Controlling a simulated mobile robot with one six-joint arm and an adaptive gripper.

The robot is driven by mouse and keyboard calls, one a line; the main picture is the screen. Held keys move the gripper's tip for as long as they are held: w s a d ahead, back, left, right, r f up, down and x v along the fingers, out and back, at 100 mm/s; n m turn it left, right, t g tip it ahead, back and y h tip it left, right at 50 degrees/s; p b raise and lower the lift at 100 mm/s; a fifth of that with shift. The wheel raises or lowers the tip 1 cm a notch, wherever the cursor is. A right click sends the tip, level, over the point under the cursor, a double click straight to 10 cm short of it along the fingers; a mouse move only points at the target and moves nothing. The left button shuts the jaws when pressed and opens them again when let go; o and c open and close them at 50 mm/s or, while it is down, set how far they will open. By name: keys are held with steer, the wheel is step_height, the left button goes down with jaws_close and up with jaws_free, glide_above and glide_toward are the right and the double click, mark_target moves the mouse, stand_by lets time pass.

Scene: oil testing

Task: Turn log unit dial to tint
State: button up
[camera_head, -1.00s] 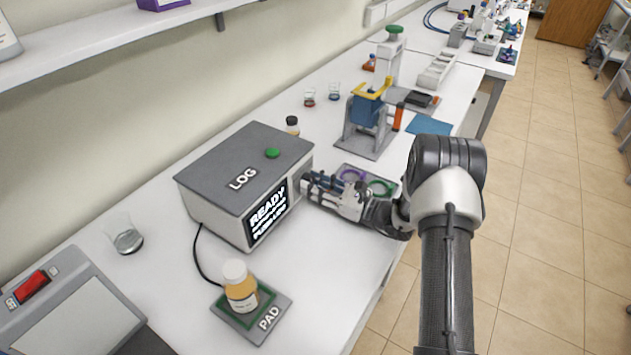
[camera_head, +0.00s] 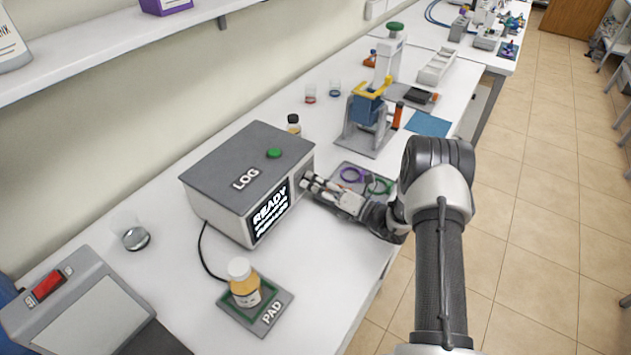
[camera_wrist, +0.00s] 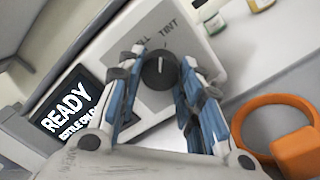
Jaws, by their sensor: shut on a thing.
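The log unit (camera_head: 240,172) is a grey box with a green button on top and a lit screen reading READY. Its black dial (camera_wrist: 159,72) sits on the front panel and shows in the wrist view, with a white pointer line directed roughly up. The label TINT (camera_wrist: 169,23) is above it to the right, and another label, partly hidden, is to the left. My gripper (camera_wrist: 158,80) has its blue-padded fingers on both sides of the dial, shut on it. In the head view my gripper (camera_head: 312,184) reaches the right end of the unit's front, where it hides the dial.
An amber bottle (camera_head: 243,285) stands on the PAD (camera_head: 270,313) in front of the unit. Purple and green rings lie on a grey tray (camera_head: 347,168) beside my gripper. An orange ring-shaped thing (camera_wrist: 240,125) is close at the right in the wrist view.

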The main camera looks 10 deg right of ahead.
steer(key=shift+m, duration=0.9)
steer(key=o, duration=1.1)
steer(key=v, duration=1.2)
steer(key=shift+s+a, duration=0.1)
